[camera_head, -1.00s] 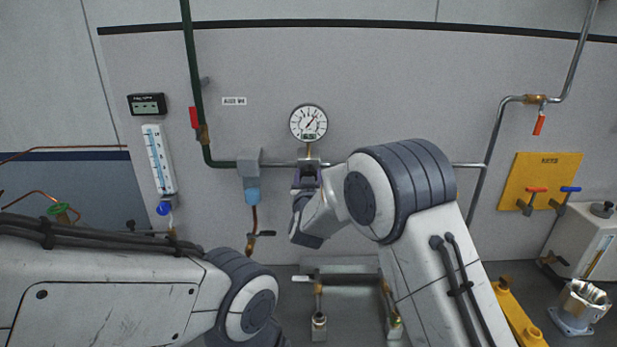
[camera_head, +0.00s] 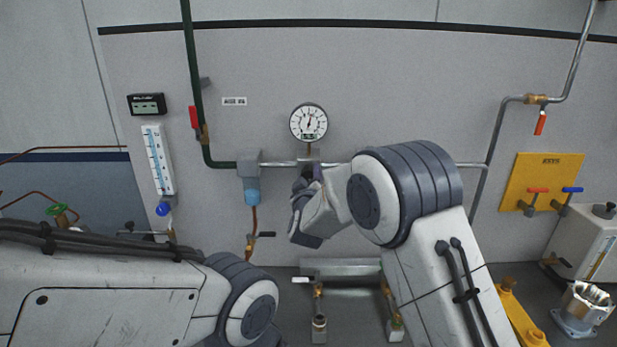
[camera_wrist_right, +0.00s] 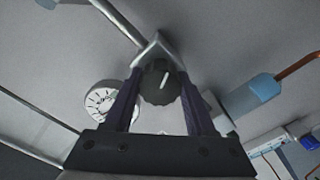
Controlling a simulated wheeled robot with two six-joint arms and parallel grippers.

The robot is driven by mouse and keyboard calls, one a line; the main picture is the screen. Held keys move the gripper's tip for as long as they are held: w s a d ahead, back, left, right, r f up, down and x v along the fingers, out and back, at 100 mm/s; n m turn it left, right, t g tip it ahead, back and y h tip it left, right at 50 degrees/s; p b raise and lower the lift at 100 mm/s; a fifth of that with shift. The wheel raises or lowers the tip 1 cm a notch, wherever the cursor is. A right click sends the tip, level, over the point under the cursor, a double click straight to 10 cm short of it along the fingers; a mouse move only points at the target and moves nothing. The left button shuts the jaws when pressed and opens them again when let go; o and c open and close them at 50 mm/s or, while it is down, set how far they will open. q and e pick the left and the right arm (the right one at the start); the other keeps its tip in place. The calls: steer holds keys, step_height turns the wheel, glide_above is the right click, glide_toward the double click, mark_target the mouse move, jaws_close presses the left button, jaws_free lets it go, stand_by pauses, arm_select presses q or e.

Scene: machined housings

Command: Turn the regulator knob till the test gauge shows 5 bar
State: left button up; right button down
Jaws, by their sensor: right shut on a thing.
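The round white test gauge (camera_head: 309,122) hangs on the wall above the pipe. Its needle points almost straight up; the scale numbers are too small to read. The gauge also shows at the left in the right wrist view (camera_wrist_right: 102,98). The dark regulator knob (camera_wrist_right: 160,86) with a white mark sits between the fingers of my right gripper (camera_wrist_right: 157,88), which is shut on it.
A grey and blue filter unit (camera_head: 250,178) sits on the pipe left of the gripper. A red-handled valve (camera_head: 194,118) is on the green pipe. A yellow panel (camera_head: 541,182) with red and blue handles is at the right. A metal housing (camera_head: 581,308) stands lower right.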

steer(key=shift+n, duration=0.4)
steer(key=shift+c, duration=1.2)
jaws_free()
steer(key=shift+s, duration=0.25)
steer(key=s+b, duration=0.4)
steer(key=s, duration=0.6)
